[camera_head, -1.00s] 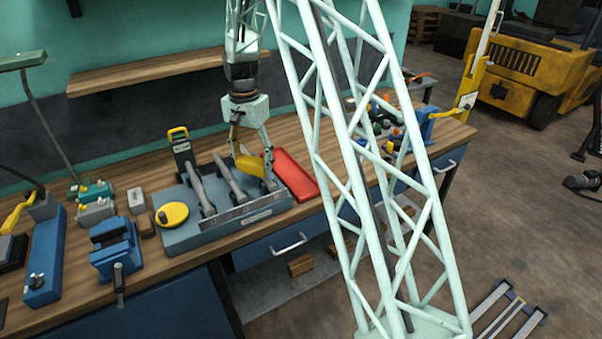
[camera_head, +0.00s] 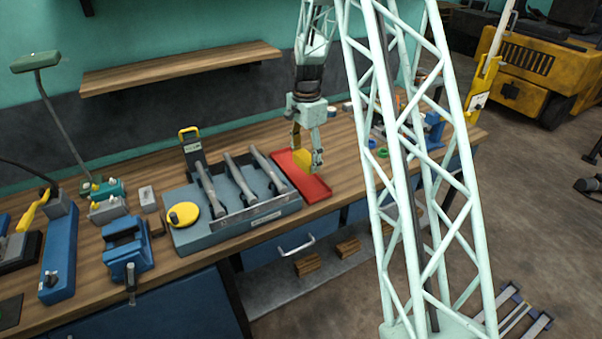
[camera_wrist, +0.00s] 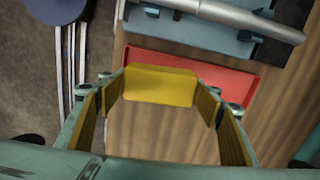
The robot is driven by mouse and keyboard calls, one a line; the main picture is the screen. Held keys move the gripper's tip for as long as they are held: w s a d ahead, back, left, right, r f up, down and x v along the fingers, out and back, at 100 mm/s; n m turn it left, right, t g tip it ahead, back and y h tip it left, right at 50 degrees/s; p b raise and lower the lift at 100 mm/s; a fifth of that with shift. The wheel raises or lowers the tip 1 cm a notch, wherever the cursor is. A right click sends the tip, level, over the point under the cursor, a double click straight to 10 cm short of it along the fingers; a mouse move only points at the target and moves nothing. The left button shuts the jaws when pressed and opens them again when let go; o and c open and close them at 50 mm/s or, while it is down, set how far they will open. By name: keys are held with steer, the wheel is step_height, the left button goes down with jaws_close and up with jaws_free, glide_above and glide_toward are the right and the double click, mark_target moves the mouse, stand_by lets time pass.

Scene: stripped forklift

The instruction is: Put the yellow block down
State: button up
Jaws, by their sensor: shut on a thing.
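The yellow block (camera_head: 303,159) is held between the fingers of my gripper (camera_head: 308,158), over the red tray on the bench. In the wrist view the yellow block (camera_wrist: 160,84) spans the gap between the fingertips of my gripper (camera_wrist: 161,98), which are shut on it. The red tray (camera_head: 318,190) shows behind and below the block, and in the wrist view its red floor (camera_wrist: 232,82) extends to both sides of the block. I cannot tell whether the block touches the tray.
A blue-grey fixture (camera_head: 228,228) with metal shafts (camera_head: 240,180) stands directly left of the tray. A blue vise (camera_head: 126,250) and other tools are farther left. Small coloured parts and a blue device (camera_head: 432,130) lie to the right. Bare wood surrounds part of the tray.

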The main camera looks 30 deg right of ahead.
steer(key=shift+s+d+f+m, duration=0.15)
steer(key=shift+d+m, duration=0.1)
steer(key=shift+d, duration=0.2)
steer(key=shift+s+d+f+m, duration=0.1)
steer(key=shift+d+m, duration=0.15)
steer(key=shift+d, duration=0.15)
steer(key=shift+f, duration=3.05)
steer(key=shift+f, duration=0.15)
steer(key=shift+f, duration=1.7)
steer(key=shift+f, duration=0.2)
steer(key=o, duration=1.2)
steer(key=shift+r, duration=0.2)
